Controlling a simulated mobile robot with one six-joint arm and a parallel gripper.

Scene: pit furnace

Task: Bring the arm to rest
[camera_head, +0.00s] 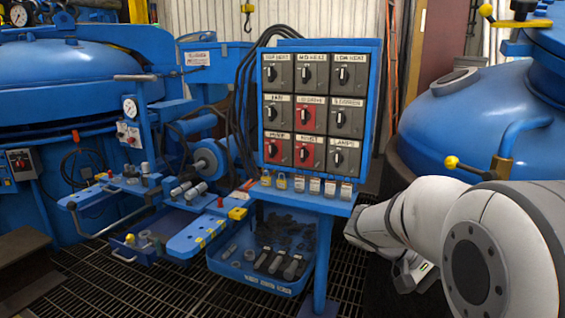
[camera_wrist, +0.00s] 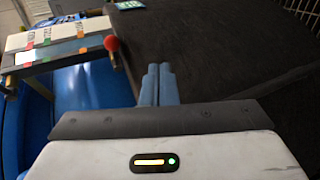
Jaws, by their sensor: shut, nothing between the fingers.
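My gripper shows in the wrist view (camera_wrist: 158,84), with its two grey-blue fingers together and nothing between them. It points out over a dark flat surface (camera_wrist: 215,50). In the head view my white arm reaches in from the right edge, in front of the blue vessel. The gripper's fingers are hidden in that view. A red ball knob (camera_wrist: 111,43) lies left of the fingers in the wrist view, apart from them.
A blue control panel (camera_head: 318,100) with grey and red switch boxes stands left of my arm. Padlocks (camera_head: 298,184) line its shelf, above a blue bin (camera_head: 262,283). A blue vessel (camera_head: 450,125) with a yellow-knobbed lever (camera_head: 452,162) is close behind my arm. Grated floor (camera_head: 180,290) lies in front.

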